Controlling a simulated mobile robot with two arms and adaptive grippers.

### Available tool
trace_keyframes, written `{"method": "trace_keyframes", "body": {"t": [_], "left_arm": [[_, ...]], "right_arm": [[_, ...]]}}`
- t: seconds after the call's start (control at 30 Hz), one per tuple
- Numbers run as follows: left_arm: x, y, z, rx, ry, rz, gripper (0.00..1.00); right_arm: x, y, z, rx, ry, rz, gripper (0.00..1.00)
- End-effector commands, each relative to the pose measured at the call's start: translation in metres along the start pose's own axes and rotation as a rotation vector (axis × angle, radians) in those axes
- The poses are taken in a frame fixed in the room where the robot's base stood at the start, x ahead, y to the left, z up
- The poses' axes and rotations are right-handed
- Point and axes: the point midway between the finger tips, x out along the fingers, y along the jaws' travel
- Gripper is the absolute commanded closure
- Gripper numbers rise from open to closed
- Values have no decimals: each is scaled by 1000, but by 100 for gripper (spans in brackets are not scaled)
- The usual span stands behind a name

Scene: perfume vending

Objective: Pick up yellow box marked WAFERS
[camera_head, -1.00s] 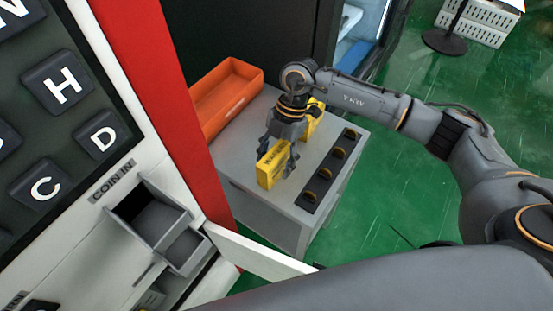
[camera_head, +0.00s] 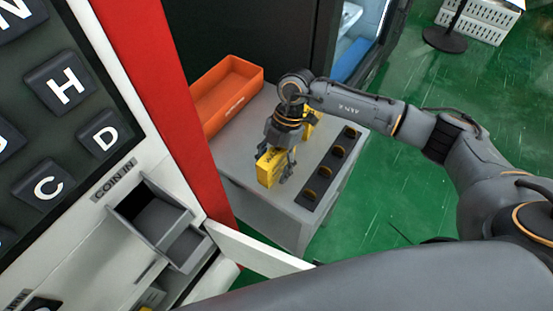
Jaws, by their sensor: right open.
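A yellow box (camera_head: 268,170) with dark printing on its side stands upright on a small grey table (camera_head: 240,191). The print is too small to read for certain. My right gripper (camera_head: 279,160) points down over this box, its fingers open and close around the box's upper part. I cannot tell whether the fingers touch it. A second yellow box (camera_head: 309,124) stands behind the gripper and is partly hidden by it. My left gripper is not in view.
An orange bin (camera_head: 226,98) sits at the table's back left. A dark strip with several round gold pieces (camera_head: 323,172) lies along the right edge. A red and white vending machine with a keypad (camera_head: 69,85) and coin slot fills the left.

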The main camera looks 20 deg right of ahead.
Motion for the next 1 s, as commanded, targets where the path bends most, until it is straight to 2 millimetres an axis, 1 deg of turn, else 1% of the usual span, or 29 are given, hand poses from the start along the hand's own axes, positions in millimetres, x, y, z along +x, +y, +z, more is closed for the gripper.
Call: {"method": "trace_keyframes", "body": {"t": [0.2,0.27,0.3,0.37,0.4,0.5,0.8,0.93,1.0], "left_arm": [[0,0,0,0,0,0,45],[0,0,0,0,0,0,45],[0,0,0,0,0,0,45],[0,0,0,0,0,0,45],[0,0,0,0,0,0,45],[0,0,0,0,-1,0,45],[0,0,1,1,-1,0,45],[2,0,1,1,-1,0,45],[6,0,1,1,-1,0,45]], "right_arm": [[0,0,0,0,0,0,40],[0,0,0,0,0,0,52],[0,0,0,0,0,0,60],[0,0,0,0,0,0,72],[0,0,0,0,0,0,80],[0,0,0,0,0,0,100],[-2,0,-1,-1,0,1,100],[-9,1,-3,-1,-1,3,100],[-16,1,-6,-2,-2,3,100]]}}
